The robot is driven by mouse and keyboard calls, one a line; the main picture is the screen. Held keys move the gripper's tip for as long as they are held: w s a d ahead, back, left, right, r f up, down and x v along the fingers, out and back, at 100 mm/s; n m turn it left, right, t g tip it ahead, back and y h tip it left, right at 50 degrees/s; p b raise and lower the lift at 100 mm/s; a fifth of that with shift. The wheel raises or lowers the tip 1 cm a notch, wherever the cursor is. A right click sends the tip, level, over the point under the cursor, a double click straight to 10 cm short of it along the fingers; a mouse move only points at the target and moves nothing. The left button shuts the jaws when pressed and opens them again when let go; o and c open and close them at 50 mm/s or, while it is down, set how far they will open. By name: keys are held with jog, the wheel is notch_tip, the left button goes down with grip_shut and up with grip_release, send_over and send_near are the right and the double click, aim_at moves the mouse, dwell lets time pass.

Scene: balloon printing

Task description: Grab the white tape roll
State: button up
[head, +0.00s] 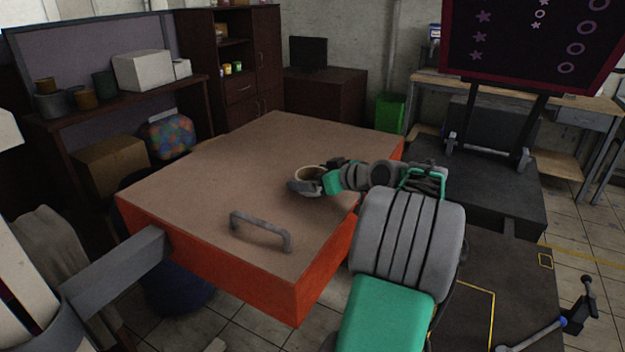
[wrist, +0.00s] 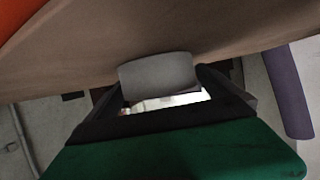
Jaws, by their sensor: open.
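The white tape roll (head: 309,171) lies on the brown top of the orange-sided table (head: 215,180), right of its middle in the head view. In the wrist view the roll (wrist: 158,76) is a pale grey-white band at the picture's centre. My gripper (head: 312,180) is low over the table top at the roll. In the wrist view its dark fingers (wrist: 160,92) stand apart, one on each side of the roll. The gripper is open. I cannot tell whether either finger touches the roll. The gripper hides part of the roll in the head view.
A grey handle (head: 262,231) stands up from the table's near part. The rest of the table top is clear. A dark shelf (head: 120,110) with pots and boxes stands at the left. A dark board (head: 535,45) with pink shapes stands at the back right.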

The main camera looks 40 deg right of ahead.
jog(key=shift+s, duration=0.1)
jog(key=c, duration=1.2)
jog(key=shift+c, duration=0.5)
jog(key=shift+r, duration=0.15)
